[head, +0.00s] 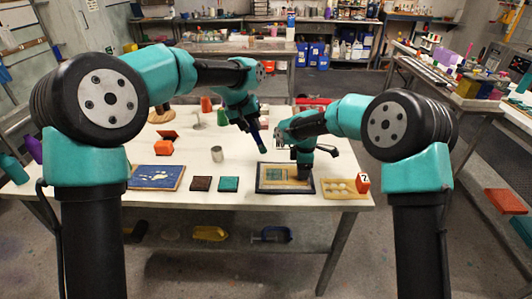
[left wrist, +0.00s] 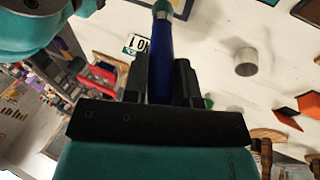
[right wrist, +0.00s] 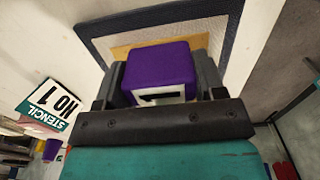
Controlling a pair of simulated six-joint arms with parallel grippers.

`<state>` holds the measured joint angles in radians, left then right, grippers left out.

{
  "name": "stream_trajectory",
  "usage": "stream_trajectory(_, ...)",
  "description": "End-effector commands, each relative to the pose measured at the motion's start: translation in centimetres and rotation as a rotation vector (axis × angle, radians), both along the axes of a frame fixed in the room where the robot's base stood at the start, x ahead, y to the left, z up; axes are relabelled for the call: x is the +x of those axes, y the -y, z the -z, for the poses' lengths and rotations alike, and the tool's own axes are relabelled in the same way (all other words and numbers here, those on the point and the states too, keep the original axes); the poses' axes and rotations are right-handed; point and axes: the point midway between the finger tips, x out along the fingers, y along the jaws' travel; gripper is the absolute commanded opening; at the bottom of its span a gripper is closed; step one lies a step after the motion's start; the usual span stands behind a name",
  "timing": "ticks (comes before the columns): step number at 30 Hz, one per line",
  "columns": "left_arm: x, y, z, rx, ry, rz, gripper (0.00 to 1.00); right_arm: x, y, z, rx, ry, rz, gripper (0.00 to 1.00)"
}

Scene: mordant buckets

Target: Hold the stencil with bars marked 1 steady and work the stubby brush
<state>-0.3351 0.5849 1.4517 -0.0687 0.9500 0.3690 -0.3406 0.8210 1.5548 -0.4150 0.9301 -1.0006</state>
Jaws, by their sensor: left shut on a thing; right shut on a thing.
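My left gripper (head: 252,124) is shut on the blue handle of a brush (head: 258,140), which slants down and right behind the framed work. The blue handle also shows between the fingers in the left wrist view (left wrist: 160,60); its far end is cut off. My right gripper (head: 304,172) is shut on a purple block (right wrist: 160,68) with a white, black-barred front, low over a dark-bordered frame (head: 262,190). Whether the block belongs to the stencil is unclear. A tan sheet (right wrist: 125,50) shows behind the block. A sign reading STENCIL NO 1 (right wrist: 48,105) stands nearby.
A metal cup (head: 217,154), a brown pad (head: 201,184) and a teal pad (head: 229,184) stand left of the frame. A blue print (head: 157,177) lies further left. A yellow tray (head: 330,194) and a red block marked 7 (head: 362,182) are at the right.

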Motion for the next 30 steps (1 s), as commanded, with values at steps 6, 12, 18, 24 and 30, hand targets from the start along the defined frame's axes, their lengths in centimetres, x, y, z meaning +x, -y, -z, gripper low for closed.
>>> stream_trajectory(6,-0.1,0.2,-0.1,-0.016,0.0,0.0,0.02,0.0,0.0,0.0,0.0,0.0,0.0,0.41)
stream_trajectory(12,-0.7,1.9,-0.9,-0.122,0.002,0.003,0.02,0.0,0.0,0.0,0.0,0.0,0.0,0.41)
stream_trajectory(18,-1.2,3.5,-1.9,-0.232,0.01,0.001,0.02,0.0,0.0,0.0,0.0,0.0,0.0,0.41)
stream_trajectory(24,-1.3,3.8,-2.1,-0.253,0.012,0.001,0.02,0.0,0.0,0.0,0.0,0.0,0.0,0.41)
stream_trajectory(30,-1.3,3.8,-2.0,-0.252,0.012,0.001,0.02,0.0,0.0,0.0,0.0,0.0,0.0,0.41)
